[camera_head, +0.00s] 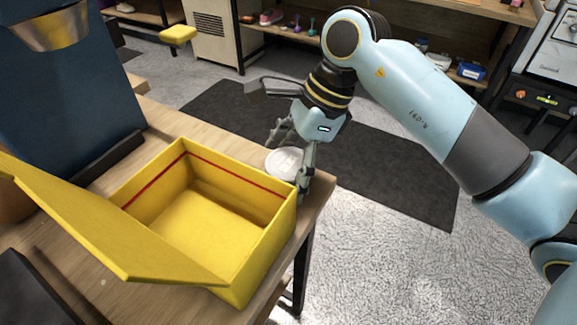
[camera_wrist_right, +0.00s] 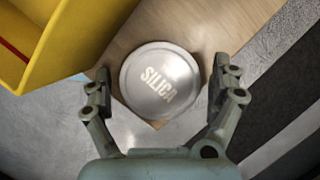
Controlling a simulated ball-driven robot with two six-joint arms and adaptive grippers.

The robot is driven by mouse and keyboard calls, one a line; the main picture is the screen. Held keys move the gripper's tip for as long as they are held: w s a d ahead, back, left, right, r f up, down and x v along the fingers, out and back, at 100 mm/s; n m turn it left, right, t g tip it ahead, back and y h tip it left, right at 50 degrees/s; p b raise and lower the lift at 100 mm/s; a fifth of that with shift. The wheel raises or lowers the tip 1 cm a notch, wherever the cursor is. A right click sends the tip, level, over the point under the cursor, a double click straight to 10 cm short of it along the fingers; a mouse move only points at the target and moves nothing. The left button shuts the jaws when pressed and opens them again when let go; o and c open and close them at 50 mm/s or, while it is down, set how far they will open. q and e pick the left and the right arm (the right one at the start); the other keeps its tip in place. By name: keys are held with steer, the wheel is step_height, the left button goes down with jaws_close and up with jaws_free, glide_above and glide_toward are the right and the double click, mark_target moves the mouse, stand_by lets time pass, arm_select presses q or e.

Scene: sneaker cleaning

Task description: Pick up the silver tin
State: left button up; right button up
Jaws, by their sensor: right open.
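The silver tin (camera_head: 284,162) is round and flat and sits at the table's far right corner, behind the yellow box. In the right wrist view its lid (camera_wrist_right: 160,84) reads "SILICA". My right gripper (camera_head: 292,160) is open, with one finger on each side of the tin. The right wrist view shows both fingers (camera_wrist_right: 160,90) apart from the tin's rim, with a gap on each side. The gripper partly hides the tin in the head view. My left gripper is not in view.
An open, empty yellow box (camera_head: 210,215) stands close beside the tin, its lid (camera_head: 95,220) folded toward the left. The wooden table (camera_head: 165,150) ends right by the tin. A dark blue machine (camera_head: 65,85) stands at the left. A dark mat (camera_head: 385,165) lies on the floor beyond.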

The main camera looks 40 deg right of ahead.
steer(key=shift+c, duration=0.2)
steer(key=c, duration=1.1)
steer(key=shift+r, duration=0.1)
